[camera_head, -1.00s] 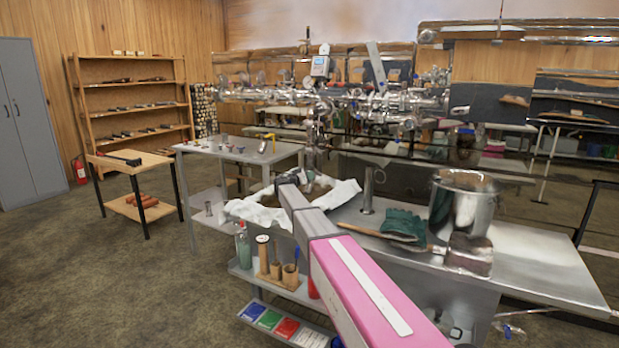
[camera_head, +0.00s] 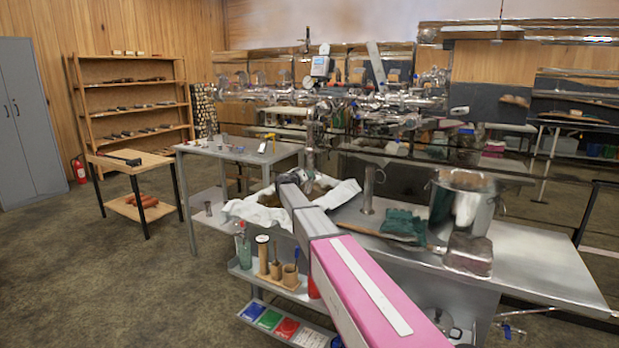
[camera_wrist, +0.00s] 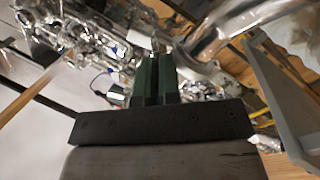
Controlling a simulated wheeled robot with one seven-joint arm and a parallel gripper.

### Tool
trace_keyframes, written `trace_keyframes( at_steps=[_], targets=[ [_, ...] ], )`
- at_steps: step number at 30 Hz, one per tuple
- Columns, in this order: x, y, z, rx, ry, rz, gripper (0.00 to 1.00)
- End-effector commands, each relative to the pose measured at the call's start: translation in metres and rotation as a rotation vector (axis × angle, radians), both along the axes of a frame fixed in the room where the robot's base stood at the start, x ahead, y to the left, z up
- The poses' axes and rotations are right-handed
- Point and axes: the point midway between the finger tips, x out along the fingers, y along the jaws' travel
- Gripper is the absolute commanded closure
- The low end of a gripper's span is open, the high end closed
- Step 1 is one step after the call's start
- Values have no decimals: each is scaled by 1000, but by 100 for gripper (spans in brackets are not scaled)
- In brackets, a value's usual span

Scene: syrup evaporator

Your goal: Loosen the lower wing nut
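In the wrist view, my gripper (camera_wrist: 155,62) points up toward shiny metal pipework. Its two green fingers stand close together with only a narrow dark gap. A small bright metal piece (camera_wrist: 158,44) shows at the fingertips; I cannot tell whether it is the lower wing nut or whether the fingers grip it. In the head view, my arm reaches to the evaporator pipework (camera_head: 375,102), ending below it by a vertical metal pipe (camera_head: 310,160). No wing nut can be clearly picked out in either view.
A steel bench (camera_head: 500,262) on the right bears a metal pot (camera_head: 447,212), a dark green glove (camera_head: 403,224) and a wooden-handled tool. White cloths (camera_head: 258,213) lie beside my arm. A grey table (camera_head: 215,150) stands behind left.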

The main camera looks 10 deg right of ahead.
Motion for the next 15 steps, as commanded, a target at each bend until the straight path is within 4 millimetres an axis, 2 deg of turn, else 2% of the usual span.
trace_keyframes(
  at_steps=[11,12,15],
  targets=[
    [0,0,0,-21,25,0,100],
    [0,0,0,-20,24,0,86],
    [0,0,0,-20,24,0,84]
  ],
)
